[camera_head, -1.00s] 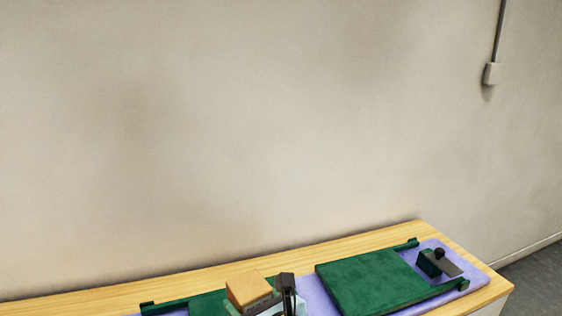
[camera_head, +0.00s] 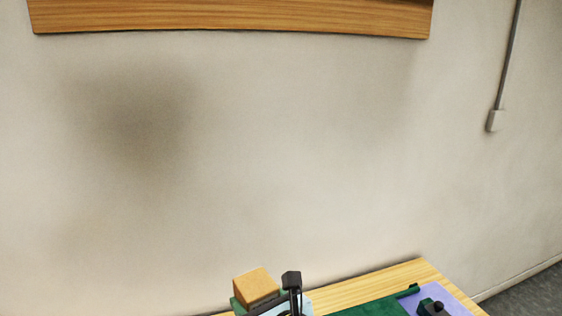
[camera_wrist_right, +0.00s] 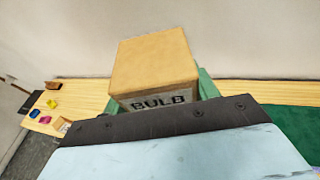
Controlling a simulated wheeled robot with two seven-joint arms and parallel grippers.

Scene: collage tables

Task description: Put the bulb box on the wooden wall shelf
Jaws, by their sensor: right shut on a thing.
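The bulb box (camera_head: 256,286) is a small orange-brown carton at the bottom middle of the head view. In the right wrist view the box (camera_wrist_right: 153,65) shows the word BULB on its near side. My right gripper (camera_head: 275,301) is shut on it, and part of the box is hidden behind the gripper. The wooden wall shelf (camera_head: 230,18) spans the top of the head view, cut off by the upper edge, so its top surface is hidden. The box is well below the shelf. My left gripper is not in view.
The wooden table (camera_head: 415,272) runs along the wall below. A green board (camera_head: 370,308) and a dark block with a knob (camera_head: 432,307) lie at its right end. Small coloured things (camera_wrist_right: 52,104) sit at the left in the wrist view. The wall between table and shelf is bare.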

